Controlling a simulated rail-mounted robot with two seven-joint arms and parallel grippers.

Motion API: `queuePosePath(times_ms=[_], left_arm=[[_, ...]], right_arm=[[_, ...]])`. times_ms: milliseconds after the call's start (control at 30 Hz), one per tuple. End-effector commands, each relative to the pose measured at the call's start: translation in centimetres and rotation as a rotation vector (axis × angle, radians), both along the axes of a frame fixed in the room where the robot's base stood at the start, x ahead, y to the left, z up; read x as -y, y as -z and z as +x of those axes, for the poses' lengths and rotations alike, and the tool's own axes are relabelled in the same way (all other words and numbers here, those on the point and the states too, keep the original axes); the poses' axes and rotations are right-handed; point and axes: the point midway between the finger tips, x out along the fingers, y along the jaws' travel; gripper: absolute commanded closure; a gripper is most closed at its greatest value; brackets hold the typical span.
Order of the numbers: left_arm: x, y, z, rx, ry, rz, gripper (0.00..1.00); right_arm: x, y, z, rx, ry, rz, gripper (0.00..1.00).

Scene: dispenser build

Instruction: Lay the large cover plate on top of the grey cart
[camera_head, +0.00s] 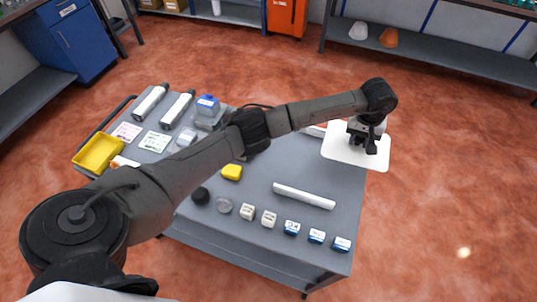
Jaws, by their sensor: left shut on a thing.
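The large cover plate (341,155) is a white, flat, rounded rectangle at the far right end of the grey cart (257,188). My left gripper (370,147) is shut on the plate from above, and the plate sticks out past the cart's right edge. I cannot tell whether the plate touches the cart top or hangs just above it. My left arm stretches across the cart and hides part of its middle. My right gripper is not in view.
A white bar (304,196), a yellow block (232,172) and several small blocks lie on the cart's near right part. A yellow tray (98,152), two white cylinders and a blue-topped container (208,106) are on the left. Open floor lies right of the cart.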

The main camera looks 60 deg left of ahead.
Motion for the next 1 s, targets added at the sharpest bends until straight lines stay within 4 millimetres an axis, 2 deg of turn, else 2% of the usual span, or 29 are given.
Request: queuePosePath(times_ms=[167,500,700,1000], left_arm=[[-0.5,0.4,-0.6,-0.001,-0.002,0.0,1.0],[-4.1,4.3,-6.1,-0.002,-0.002,0.001,1.0],[-5.7,6.2,-8.6,-0.002,-0.002,0.0,1.0],[-6.4,7.1,-9.8,0.0,-0.001,0.0,1.0]], right_arm=[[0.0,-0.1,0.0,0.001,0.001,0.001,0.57],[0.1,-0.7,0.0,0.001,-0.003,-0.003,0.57],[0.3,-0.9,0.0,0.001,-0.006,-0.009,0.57],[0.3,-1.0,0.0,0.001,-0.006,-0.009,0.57]])
